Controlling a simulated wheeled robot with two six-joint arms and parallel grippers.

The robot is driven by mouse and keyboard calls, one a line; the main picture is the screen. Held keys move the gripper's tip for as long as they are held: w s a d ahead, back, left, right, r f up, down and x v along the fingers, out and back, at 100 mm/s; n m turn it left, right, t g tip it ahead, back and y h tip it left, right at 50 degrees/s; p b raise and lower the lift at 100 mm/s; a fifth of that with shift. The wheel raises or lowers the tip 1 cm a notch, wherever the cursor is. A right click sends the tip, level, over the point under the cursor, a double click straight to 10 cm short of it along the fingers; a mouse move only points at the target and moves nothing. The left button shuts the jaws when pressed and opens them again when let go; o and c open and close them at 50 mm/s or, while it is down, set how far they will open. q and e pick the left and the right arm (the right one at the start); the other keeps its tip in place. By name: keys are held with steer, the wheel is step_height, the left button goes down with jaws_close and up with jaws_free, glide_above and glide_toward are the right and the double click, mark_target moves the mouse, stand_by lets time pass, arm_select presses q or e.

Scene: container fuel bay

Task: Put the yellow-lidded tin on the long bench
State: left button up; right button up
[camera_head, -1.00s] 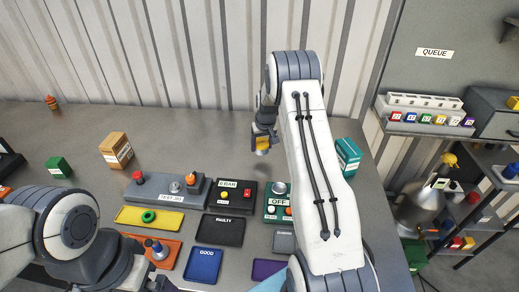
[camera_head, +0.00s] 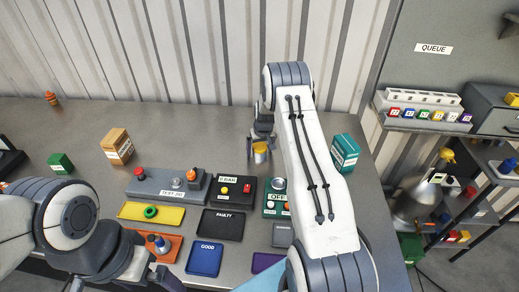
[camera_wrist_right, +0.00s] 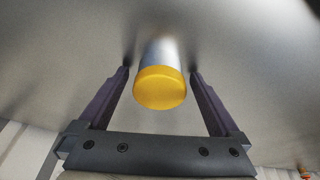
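The yellow-lidded tin (camera_head: 260,149), with a silver body, stands on the long bench (camera_head: 215,130) towards the back, left of my right forearm. My right gripper (camera_head: 262,140) is at the tin, one finger on each side. In the right wrist view the yellow lid (camera_wrist_right: 160,90) faces the camera, and a gap shows between the tin and each finger, so the gripper is open around it. My left gripper (camera_head: 120,283) is low at the left, partly cut off by the frame edge; its opening is unclear.
A teal box (camera_head: 344,152) is right of my right arm. Left of the tin are a grey test jig (camera_head: 160,187), a yellow tray (camera_head: 135,211), a black faulty tray (camera_head: 220,224) and a blue good tray (camera_head: 204,260). The bench behind the jig is mostly clear.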

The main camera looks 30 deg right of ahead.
mark_target(259, 146)
steer(key=shift+r+p, duration=0.3)
steer(key=shift+r, duration=0.05)
steer(key=shift+s+r+b, duration=0.1)
steer(key=shift+r+b, duration=0.2)
steer(key=shift+b, duration=0.05)
steer(key=b+v, duration=0.2)
steer(key=v, duration=0.9)
steer(key=shift+b, duration=0.3)
steer(key=p+x, duration=0.3)
steer(key=x, duration=0.9)
steer(key=shift+s+a+f, duration=0.1)
steer(key=shift+f, duration=0.15)
step_height(259, 146, up, 3)
steer(key=shift+f+b, duration=0.1)
steer(key=shift+b, duration=0.6)
steer(key=shift+r, duration=0.6)
